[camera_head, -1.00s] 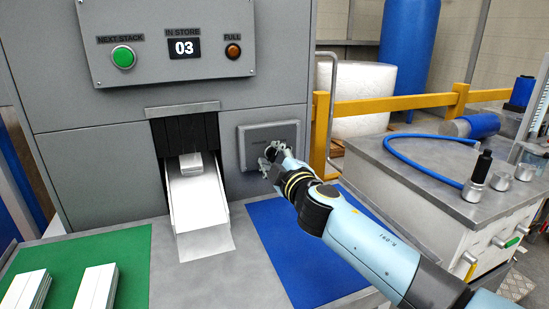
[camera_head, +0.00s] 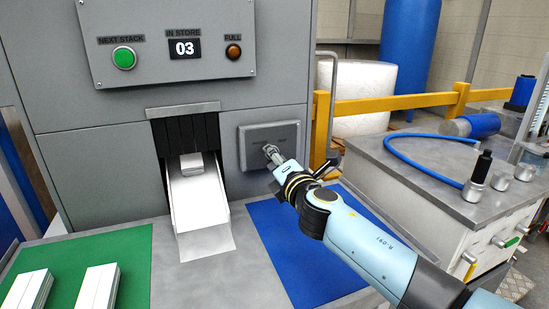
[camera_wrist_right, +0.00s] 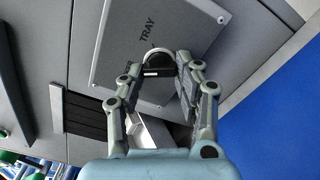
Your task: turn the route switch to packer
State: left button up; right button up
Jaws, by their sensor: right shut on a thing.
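The route switch is a round knob (camera_wrist_right: 158,64) on a grey square plate (camera_head: 250,136), which is mounted on the machine front right of the chute. The plate also fills the upper middle of the right wrist view (camera_wrist_right: 115,50). The word TRAY (camera_wrist_right: 147,27) is readable on it; a second label is mostly hidden by my finger. My right gripper (camera_wrist_right: 162,70) is shut on the knob, one finger on each side; in the head view it reaches the plate (camera_head: 270,152). The knob's exact pointing direction is hard to tell. My left gripper is not in view.
A chute (camera_head: 200,205) holds a white stack. A green mat (camera_head: 130,240) with white stacks and an empty blue mat (camera_head: 290,270) lie below.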

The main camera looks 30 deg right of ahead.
jog(key=shift+f+n, duration=0.15)
jog(key=shift+n, duration=1.45)
jog(key=o, duration=1.1)
jog(key=shift+o, duration=0.2)
jog(key=shift+s, duration=0.15)
jog(key=v, duration=1.1)
jog(key=shift+s, duration=0.4)
